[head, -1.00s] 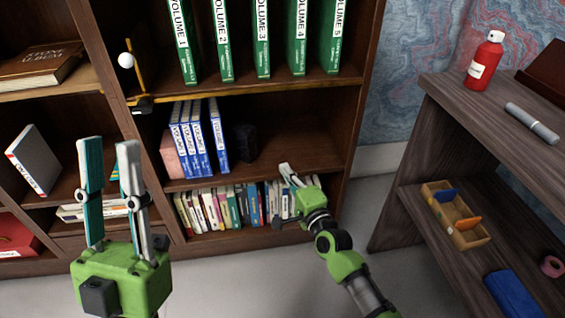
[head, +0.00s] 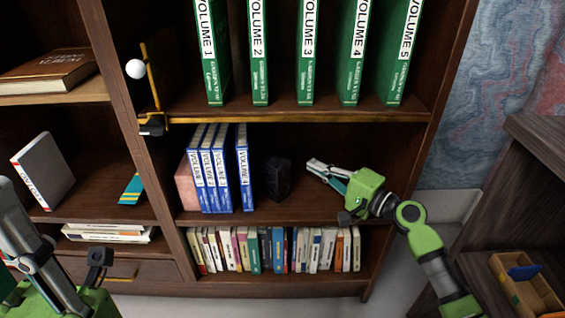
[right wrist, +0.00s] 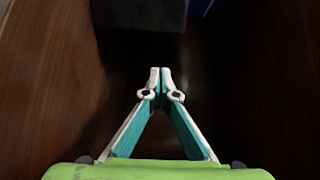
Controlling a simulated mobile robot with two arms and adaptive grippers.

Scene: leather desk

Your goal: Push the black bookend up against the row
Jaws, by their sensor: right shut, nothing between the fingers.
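The black bookend (head: 277,178), a dark block, stands on the middle shelf just right of the row of blue volumes (head: 218,172). A narrow dark gap seems to lie between them. The rightmost blue volume stands slightly apart from the others. My right gripper (head: 312,167) is shut and empty, to the right of the bookend, pointing left. In the right wrist view its fingertips (right wrist: 161,72) meet, with the bookend (right wrist: 140,14) ahead and apart from them. My left gripper (head: 18,235) is at the lower left, partly out of frame; its opening cannot be judged.
A pink block (head: 185,187) stands at the row's left end. Green volumes (head: 307,50) fill the shelf above, small books (head: 270,249) the one below. The shelf floor (head: 305,204) right of the bookend is bare.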

